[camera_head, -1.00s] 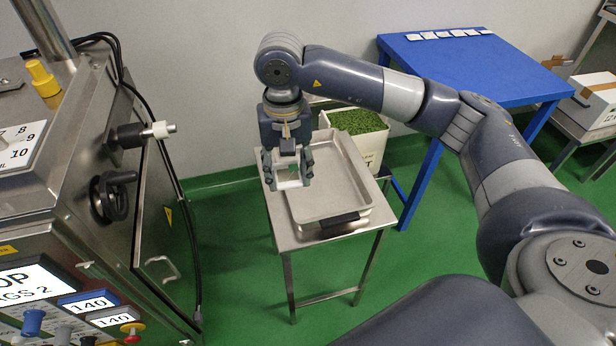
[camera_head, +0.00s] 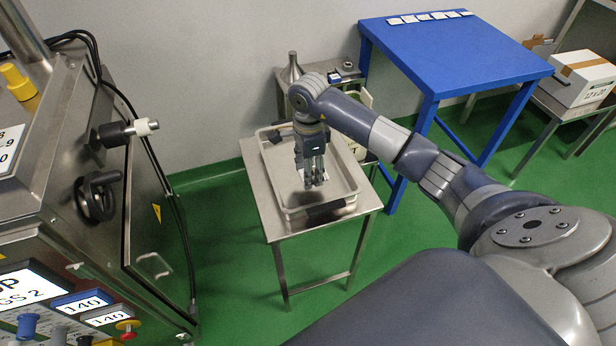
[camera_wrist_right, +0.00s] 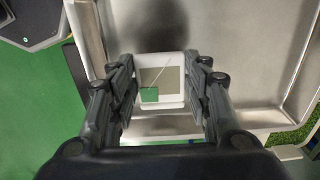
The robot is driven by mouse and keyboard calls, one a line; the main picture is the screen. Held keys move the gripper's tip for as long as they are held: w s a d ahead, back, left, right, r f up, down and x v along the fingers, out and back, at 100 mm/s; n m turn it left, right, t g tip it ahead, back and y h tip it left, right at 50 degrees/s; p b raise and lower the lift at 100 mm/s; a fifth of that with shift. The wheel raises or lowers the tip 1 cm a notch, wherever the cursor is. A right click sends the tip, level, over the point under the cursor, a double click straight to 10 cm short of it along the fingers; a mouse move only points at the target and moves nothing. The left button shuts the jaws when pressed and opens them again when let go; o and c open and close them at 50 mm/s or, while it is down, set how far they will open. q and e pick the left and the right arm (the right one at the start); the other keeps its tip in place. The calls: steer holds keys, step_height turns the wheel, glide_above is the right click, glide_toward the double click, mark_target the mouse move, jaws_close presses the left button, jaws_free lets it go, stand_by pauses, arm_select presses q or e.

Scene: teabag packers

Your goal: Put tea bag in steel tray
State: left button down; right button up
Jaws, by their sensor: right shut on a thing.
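My right gripper (camera_head: 314,182) hangs, pointing down, over the steel tray (camera_head: 338,192) on the small steel table. In the wrist view the gripper (camera_wrist_right: 160,92) is shut on a tea bag (camera_wrist_right: 159,70), a pale square packet with a green tag and a string. The tea bag lies between the two fingers, with the bare metal of the steel tray (camera_wrist_right: 238,62) around and beneath it. The gap between tea bag and tray floor is hard to judge. In the head view the fingers mostly hide the tea bag. My left gripper is not in view.
The small steel table (camera_head: 265,195) has bare room left of the tray. A steel machine (camera_head: 60,180) with knobs stands at left. A blue table (camera_head: 455,55) at back right carries several white packets (camera_head: 430,17). A white carton (camera_head: 583,78) stands at far right.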

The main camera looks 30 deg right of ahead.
step_height(320, 180, down, 4)
steer(key=shift+r, duration=0.2)
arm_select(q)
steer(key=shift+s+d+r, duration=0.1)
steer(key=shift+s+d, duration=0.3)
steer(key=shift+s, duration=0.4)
arm_select(e)
steer(key=shift+f, duration=0.4)
steer(key=shift+f, duration=0.2)
steer(key=o, duration=0.6)
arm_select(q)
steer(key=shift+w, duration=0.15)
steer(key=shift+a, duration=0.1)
arm_select(e)
steer(key=shift+r, duration=0.15)
